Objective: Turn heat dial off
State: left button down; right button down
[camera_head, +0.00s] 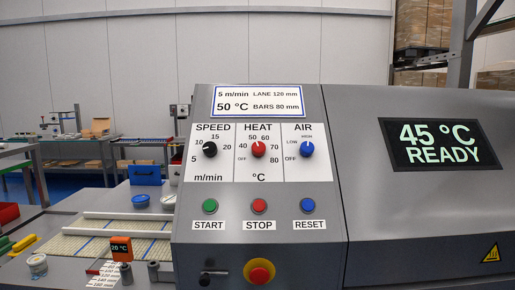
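The red heat dial (258,149) sits on the white HEAT scale in the middle of the grey control panel (185,240). The scale runs from OFF at lower left, up through 40, 50 and 60, to 70 and 80 at right. The dial's small white mark appears to point up, near 50, not at OFF. The display (443,144) reads 45 °C READY. Neither of my grippers shows in the head view, and nothing touches the dial.
A black speed dial (210,149) is left of the heat dial and a blue air dial (307,149) right. Below are green start (210,206), red stop (259,206) and blue reset (307,205) buttons, and a red-yellow knob (259,271). The panel front is unobstructed.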

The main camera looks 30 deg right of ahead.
aim_at(259, 149)
jog(key=z, duration=1.05)
jog(key=i, duration=0.15)
jog(key=u, duration=0.35)
